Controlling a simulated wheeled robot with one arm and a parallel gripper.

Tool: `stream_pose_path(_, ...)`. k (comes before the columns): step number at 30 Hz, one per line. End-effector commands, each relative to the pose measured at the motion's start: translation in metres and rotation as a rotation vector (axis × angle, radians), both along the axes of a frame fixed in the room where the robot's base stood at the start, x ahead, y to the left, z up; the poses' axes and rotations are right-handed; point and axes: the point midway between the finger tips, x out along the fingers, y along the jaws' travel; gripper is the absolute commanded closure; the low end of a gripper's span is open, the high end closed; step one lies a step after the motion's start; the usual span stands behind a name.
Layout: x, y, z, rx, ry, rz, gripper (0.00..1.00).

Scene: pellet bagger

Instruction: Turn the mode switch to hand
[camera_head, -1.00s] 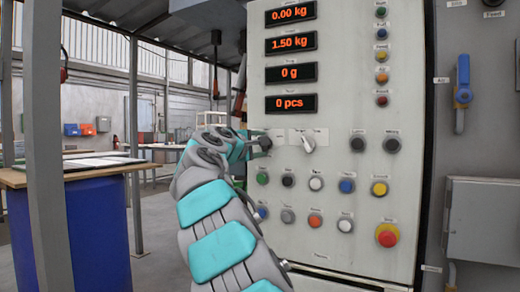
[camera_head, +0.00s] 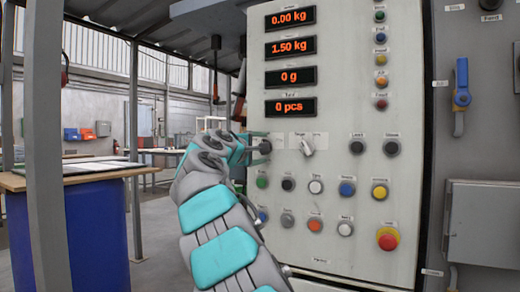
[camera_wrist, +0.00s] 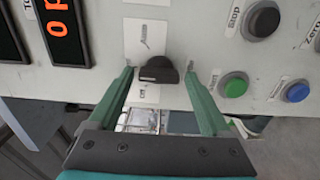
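A black rotary switch (camera_wrist: 158,70) sits on the panel in the wrist view, with small pale label plates around it. Their print is too small to read surely. My gripper (camera_wrist: 160,72) is open, with one green finger on each side of this knob and a visible gap to each. In the head view my gripper (camera_head: 262,148) is at the left of the switch row and largely hides this switch. A second rotary switch with a pale handle (camera_head: 307,145) stands to its right, its handle tilted. I cannot read which switch is labelled mode.
A green button (camera_wrist: 235,86), a blue button (camera_wrist: 297,92) and a black button (camera_wrist: 264,19) lie close to the fingers. A red emergency stop (camera_head: 387,239) is at lower right of the panel. Red displays (camera_head: 290,77) are above. A table (camera_head: 75,172) stands left.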

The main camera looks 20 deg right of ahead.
Motion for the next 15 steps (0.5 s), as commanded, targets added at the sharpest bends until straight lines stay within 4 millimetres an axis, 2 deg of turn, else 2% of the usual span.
stream_pose_path(15, -0.0044, 0.0067, 0.001, -0.003, 0.0, 0.002, 0.1)
